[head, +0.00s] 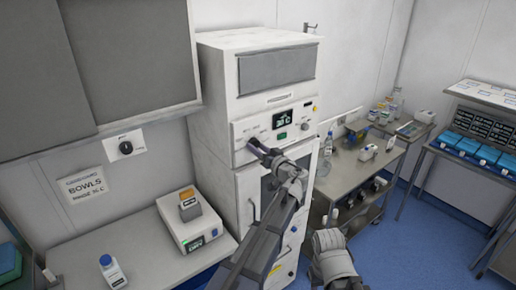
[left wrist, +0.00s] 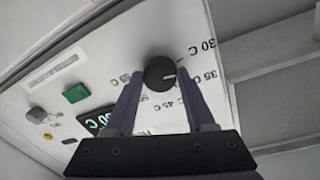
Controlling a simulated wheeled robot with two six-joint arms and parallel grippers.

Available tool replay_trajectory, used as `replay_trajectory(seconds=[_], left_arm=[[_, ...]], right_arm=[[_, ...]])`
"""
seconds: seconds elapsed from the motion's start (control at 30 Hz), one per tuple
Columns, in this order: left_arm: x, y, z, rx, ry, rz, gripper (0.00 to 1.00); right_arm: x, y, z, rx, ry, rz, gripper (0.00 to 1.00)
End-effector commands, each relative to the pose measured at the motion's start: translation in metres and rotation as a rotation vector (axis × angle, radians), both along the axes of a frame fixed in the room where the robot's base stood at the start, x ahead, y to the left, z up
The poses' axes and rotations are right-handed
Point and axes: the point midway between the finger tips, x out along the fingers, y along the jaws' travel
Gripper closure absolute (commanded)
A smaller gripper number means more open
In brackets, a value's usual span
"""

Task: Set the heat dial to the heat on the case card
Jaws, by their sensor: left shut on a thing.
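The heat dial (left wrist: 160,72) is a round black knob with a white mark on the white control panel of a tall cabinet (head: 222,75). Labels for 30 C and 45 C also show, upside down. My left gripper (head: 260,148) reaches the panel; its fingers (left wrist: 160,76) are shut on the dial, one on each side. A lit display (head: 283,121) above shows a number in C, hard to read. A wall card (head: 83,186) reads BOWLS, with a smaller line in C.
A green button (left wrist: 76,93) and a grey knob (left wrist: 35,114) share the panel. A black wall switch (head: 126,147) is at the left. A white device (head: 190,230) and a bottle (head: 110,268) stand on the left counter. A cluttered cart (head: 345,180) stands right of the cabinet.

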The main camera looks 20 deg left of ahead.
Motion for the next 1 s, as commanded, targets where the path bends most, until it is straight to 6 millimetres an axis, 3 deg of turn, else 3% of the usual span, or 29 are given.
replay_trajectory(seconds=[0.5, 1.0], left_arm=[[-0.0001, -0.0004, 0.0010, 0.196, 0.253, 0.000, 1.00], [-0.0004, -0.0003, 0.0008, 0.237, 0.305, 0.000, 1.00]], right_arm=[[0.0000, -0.0001, 0.0059, 0.000, 0.000, 0.001, 0.50], [-0.0001, 0.0000, 0.0066, 0.000, 0.000, 0.001, 0.50]])
